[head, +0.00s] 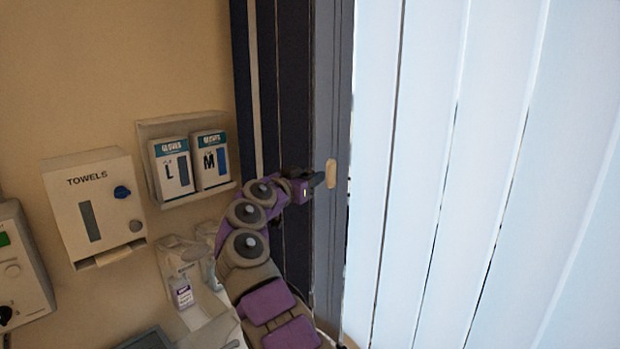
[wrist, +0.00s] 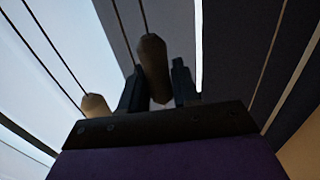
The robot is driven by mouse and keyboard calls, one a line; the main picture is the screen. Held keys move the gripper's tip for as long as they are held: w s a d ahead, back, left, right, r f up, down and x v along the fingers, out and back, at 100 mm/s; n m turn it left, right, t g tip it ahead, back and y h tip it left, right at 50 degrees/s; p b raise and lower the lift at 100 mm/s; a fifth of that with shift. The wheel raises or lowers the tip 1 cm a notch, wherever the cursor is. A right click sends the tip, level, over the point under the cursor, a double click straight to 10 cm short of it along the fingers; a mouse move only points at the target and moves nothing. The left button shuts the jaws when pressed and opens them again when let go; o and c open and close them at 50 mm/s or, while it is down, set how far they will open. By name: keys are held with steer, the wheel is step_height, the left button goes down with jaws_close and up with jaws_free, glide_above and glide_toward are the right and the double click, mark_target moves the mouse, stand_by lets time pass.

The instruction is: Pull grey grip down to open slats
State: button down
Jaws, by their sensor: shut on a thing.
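My gripper (head: 314,181) is beside the window frame, left of the slats. In the wrist view, my gripper (wrist: 158,88) has a finger on each side of a dull brownish-grey grip (wrist: 152,62) and is shut on it. This grip hangs on thin cords. A second, lighter tan grip (wrist: 95,104) hangs on cords to the left, outside the fingers. A tan grip (head: 331,173) also shows just right of my gripper in the head view; the held one is hidden there. The tall pale slats (head: 430,200) hang vertically, with narrow dark gaps between them.
On the wall at left are a towel dispenser (head: 93,205) and a glove box holder (head: 190,200) with two boxes. A small bottle (head: 182,292) stands below them. A dark panel (head: 290,100) is behind my gripper, next to the grey frame (head: 330,250).

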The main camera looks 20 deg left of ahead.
steer(key=shift+a, duration=0.1)
step_height(320, 180, down, 25)
steer(key=b, duration=2.1)
steer(key=shift+r, duration=0.15)
steer(key=shift+s, duration=0.1)
steer(key=c, duration=1.2)
jaws_free()
steer(key=shift+a, duration=0.1)
steer(key=shift+c, duration=0.2)
steer(key=o, duration=0.3)
steer(key=shift+a, duration=0.15)
steer(key=b+v, duration=0.2)
steer(key=v, duration=1.5)
steer(key=shift+a, duration=0.2)
steer(key=shift+s, duration=0.1)
